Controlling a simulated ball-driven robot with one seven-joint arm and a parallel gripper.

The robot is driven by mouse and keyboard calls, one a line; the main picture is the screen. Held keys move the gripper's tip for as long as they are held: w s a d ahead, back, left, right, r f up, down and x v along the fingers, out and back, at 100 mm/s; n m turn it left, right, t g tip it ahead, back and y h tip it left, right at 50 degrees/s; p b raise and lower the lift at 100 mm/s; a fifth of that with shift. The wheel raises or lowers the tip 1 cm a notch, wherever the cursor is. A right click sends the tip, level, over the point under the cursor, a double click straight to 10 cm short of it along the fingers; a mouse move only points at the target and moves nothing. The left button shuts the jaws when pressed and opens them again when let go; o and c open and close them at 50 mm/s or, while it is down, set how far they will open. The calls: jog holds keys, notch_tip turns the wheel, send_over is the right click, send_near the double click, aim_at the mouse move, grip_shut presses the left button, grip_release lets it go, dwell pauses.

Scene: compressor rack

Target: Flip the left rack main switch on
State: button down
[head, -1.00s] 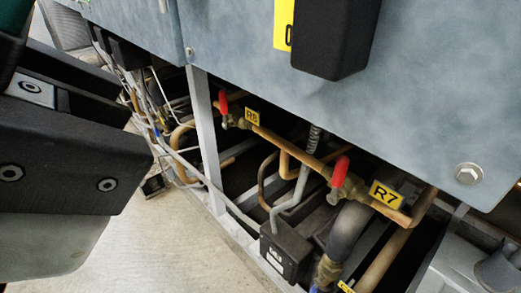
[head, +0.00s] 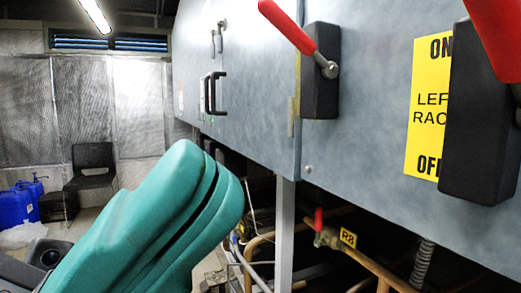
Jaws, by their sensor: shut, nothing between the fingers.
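A yellow label (head: 428,110) reading ON, LEFT RAC and OFF is on the grey cabinet front at the right. ON is at its top and OFF at its bottom. Just right of it is a black switch box (head: 478,130) with a thick red handle (head: 497,30), slanting up and left and cut by the frame edge. A second black switch box (head: 320,85) further left has a red handle (head: 287,26), also slanting up and left. My gripper (head: 208,178), with teal fingers, is shut and empty at lower left, apart from both switches.
The grey cabinet (head: 375,80) fills the right side; a black door handle (head: 213,92) sticks out. A black chair (head: 92,165) and blue containers (head: 25,200) stand at the back left.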

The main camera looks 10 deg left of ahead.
jog(key=v, duration=0.3)
jog(key=shift+s+a+f, duration=0.1)
jog(key=shift+a, duration=0.1)
dwell(0.4)
